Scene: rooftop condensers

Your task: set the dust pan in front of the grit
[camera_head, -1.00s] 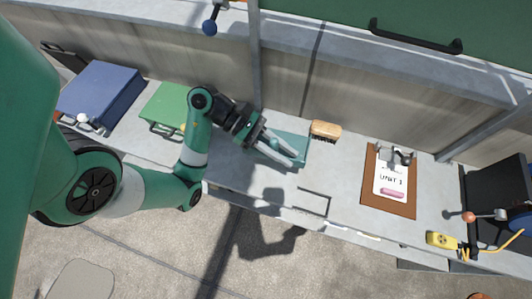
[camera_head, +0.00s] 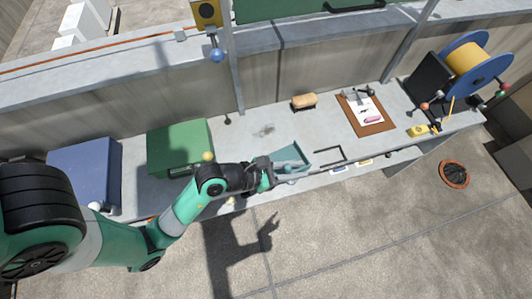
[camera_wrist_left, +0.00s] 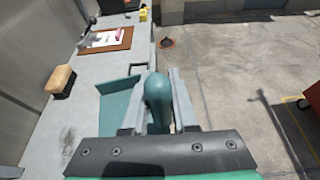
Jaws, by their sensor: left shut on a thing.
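The teal dust pan (camera_head: 291,156) is at the front part of the grey ledge in the head view. In the left wrist view the pan (camera_wrist_left: 114,100) lies left of its rounded handle (camera_wrist_left: 157,96). My left gripper (camera_head: 282,175) is shut on that handle, near the ledge's front edge. I cannot tell if the pan touches the ledge. The grit (camera_head: 264,130) is a small dark patch behind and left of the pan, apart from it; it also shows in the left wrist view (camera_wrist_left: 67,140). My right gripper is out of view.
A wooden brush (camera_head: 304,101) lies behind the pan. A clipboard (camera_head: 366,112) and a black bracket (camera_head: 330,156) are to the right. Green (camera_head: 180,147) and blue (camera_head: 84,170) cases stand left. The ledge around the grit is clear.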

